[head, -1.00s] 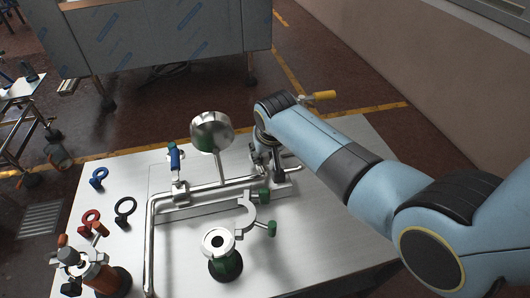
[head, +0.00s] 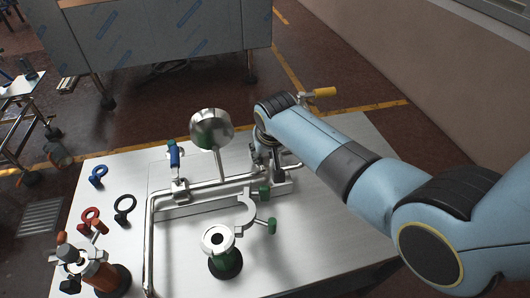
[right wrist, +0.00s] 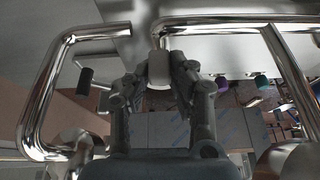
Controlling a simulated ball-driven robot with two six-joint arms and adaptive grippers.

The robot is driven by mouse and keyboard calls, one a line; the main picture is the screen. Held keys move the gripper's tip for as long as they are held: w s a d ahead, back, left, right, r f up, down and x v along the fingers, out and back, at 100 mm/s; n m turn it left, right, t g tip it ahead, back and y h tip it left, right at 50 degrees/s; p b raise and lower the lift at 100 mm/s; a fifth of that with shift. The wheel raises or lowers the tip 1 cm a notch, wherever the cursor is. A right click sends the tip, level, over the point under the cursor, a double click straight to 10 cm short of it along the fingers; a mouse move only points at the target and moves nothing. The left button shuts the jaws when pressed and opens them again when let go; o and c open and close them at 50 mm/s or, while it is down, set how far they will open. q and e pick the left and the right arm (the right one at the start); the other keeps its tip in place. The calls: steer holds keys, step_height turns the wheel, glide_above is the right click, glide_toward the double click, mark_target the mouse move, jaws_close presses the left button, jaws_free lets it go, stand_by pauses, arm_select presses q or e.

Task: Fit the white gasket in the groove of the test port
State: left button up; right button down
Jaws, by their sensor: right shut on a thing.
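The test port (head: 231,264) stands at the front of the table in the head view, with a green body on a dark foot and a pale flanged top with a dark hole. An open metal clamp (head: 250,203) with green knobs lies just behind it. My right gripper (head: 265,172) is at the pipework behind the clamp, its fingers mostly hidden by my arm. In the right wrist view its fingers (right wrist: 158,75) are shut on a pale rounded thing (right wrist: 158,65). I cannot tell whether this is the white gasket. I cannot make out a separate white gasket elsewhere. My left gripper is not in view.
Bent pipework (head: 150,240) with a round gauge (head: 211,129) and a blue-handled valve (head: 175,158) crosses the table. A black ring (head: 124,204), red ring (head: 90,213) and blue ring (head: 98,171) are at left. An orange-brown device (head: 101,277) stands front left. The front right is clear.

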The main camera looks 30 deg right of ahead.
steer(key=shift+f, duration=0.15)
steer(key=c, duration=1.1)
jaws_free()
steer(key=v, duration=1.2)
steer(key=shift+f, duration=0.1)
